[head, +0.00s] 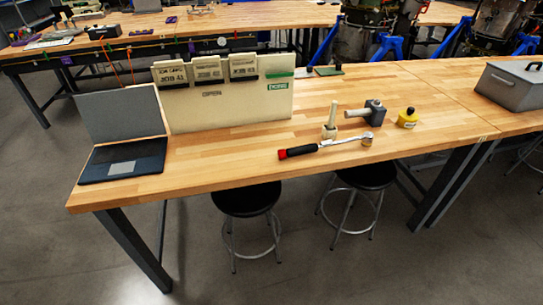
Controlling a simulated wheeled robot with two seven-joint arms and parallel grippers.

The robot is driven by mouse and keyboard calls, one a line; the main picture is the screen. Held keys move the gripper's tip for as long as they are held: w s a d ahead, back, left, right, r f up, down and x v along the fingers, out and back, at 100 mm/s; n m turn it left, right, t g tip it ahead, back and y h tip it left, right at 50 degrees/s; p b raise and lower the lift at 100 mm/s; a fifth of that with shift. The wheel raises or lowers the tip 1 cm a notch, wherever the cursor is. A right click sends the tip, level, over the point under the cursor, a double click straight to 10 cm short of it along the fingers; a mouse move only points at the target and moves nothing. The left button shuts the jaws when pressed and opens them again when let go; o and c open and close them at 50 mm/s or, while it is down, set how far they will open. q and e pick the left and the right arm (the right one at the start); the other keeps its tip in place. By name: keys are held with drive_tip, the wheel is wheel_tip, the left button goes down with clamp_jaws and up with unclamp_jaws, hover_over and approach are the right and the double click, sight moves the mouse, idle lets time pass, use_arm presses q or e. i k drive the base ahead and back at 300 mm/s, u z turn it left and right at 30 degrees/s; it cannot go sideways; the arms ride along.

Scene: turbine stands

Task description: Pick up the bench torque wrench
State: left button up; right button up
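The bench torque wrench (325,146) lies flat near the front edge of the wooden workbench (230,160) in the head view. Its red and black handle (297,152) points left, and its silver shaft runs right to a head beside a small round brass-coloured piece (367,139). Nothing covers the wrench. Neither of my grippers shows in this view.
Behind the wrench stand a pale upright tool (331,122), a grey-headed mallet (374,112) and a yellow object (407,118). A laptop (123,143) and a document board (230,104) are left. A grey toolbox (512,85) is right. Two stools (246,199) (367,177) stand at the front edge.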

sight(302, 150)
drive_tip(key=u, duration=3.7)
drive_tip(key=k, duration=1.9)
drive_tip(key=z, duration=1.35)
